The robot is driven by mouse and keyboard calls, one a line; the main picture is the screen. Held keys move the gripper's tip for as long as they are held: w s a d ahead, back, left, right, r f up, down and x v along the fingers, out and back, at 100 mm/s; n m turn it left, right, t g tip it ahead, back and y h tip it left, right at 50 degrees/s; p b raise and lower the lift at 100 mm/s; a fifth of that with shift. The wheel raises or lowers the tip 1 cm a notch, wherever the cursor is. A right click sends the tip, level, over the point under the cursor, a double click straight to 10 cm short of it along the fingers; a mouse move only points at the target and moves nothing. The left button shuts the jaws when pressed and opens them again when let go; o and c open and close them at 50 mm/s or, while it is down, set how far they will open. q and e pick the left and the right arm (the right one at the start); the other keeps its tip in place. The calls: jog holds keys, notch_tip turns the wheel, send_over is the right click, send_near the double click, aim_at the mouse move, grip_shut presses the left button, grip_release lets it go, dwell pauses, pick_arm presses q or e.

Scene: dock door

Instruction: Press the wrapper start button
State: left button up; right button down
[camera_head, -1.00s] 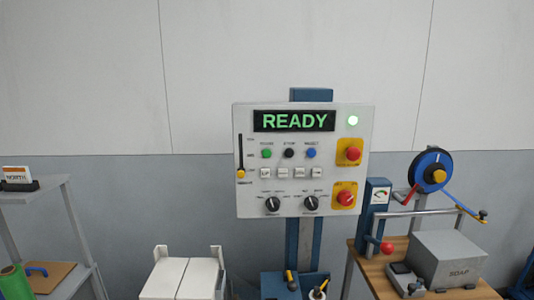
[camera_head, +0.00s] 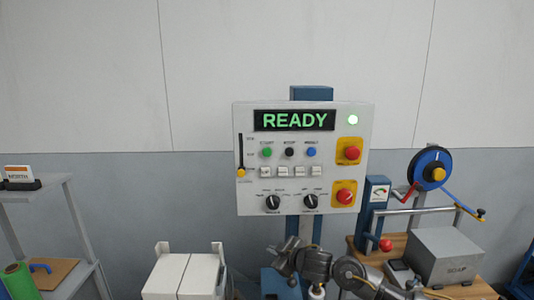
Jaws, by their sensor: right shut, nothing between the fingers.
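The control panel (camera_head: 244,190) is a white box on a blue post, with a green READY display (camera_head: 294,120). The green start button (camera_head: 267,152) sits at the upper left of the panel, under a small START label. My right gripper (camera_head: 278,262) is below the panel's lower edge, well under the start button and apart from it. It is shut and empty, and its arm comes in from the lower right. My left gripper is not in view.
Beside the green button are a black stop button (camera_head: 289,152) and a blue reset button (camera_head: 311,152). Two red buttons (camera_head: 352,153) on yellow plates line the right side. A bench with a SOAP box (camera_head: 447,255) stands at right. Space before the panel face is clear.

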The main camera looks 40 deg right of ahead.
aim_at(267, 152)
jog(key=s+a+r+n+t+y, duration=0.1)
jog(key=r+n, duration=0.2)
jog(key=r, duration=1.2)
jog(key=s+a+r+n+t+y, duration=0.1)
jog(key=a+r+n+t, duration=0.1)
jog(key=r, duration=1.3)
jog(key=shift+s+r+n+t+y+p, duration=0.15)
jog(key=shift+s+n+t+y+p, duration=0.15)
jog(key=shift+s+n+y, duration=0.1)
jog(key=shift+w+d+p, duration=0.4)
jog(key=shift+w+d, duration=0.45)
jog(key=shift+w, duration=0.3)
jog(key=shift+w+d+p, duration=0.4)
jog(key=shift+w+d, duration=0.5)
jog(key=shift+w, duration=0.3)
jog(key=shift+w+d+p, duration=0.4)
jog(key=shift+w+d, duration=0.45)
jog(key=shift+w, duration=0.3)
jog(key=shift+w, duration=0.15)
jog(key=shift+w+d, duration=0.15)
jog(key=shift+d, duration=0.05)
